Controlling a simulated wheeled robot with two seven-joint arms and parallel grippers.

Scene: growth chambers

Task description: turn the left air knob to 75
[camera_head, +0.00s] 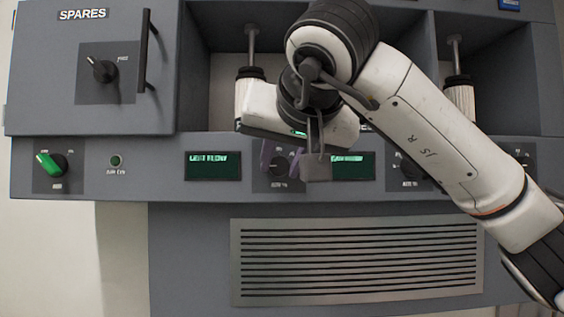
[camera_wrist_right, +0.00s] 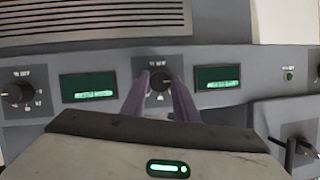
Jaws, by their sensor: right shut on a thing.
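The left air knob (camera_head: 280,166) is a dark round dial on the grey control strip, mostly hidden behind my gripper in the head view. In the right wrist view the knob (camera_wrist_right: 160,83) sits between the two purple-grey fingers. My right gripper (camera_head: 281,160) reaches down from above and is shut on this knob, one finger on each side; the fingers also show in the right wrist view (camera_wrist_right: 160,95). The knob's pointer and setting are too small to read. A dark display with green text (camera_head: 213,166), seeming to read "LEFT FLOW", is left of the knob. My left gripper is out of view.
Another display (camera_head: 352,165) and dial (camera_head: 409,168) lie to the right, partly behind my right arm. A green knob (camera_head: 50,164) and small green lamp (camera_head: 116,161) are at left. A SPARES door (camera_head: 40,95) has a protruding handle (camera_head: 145,50). A vent grille (camera_head: 355,260) is below.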

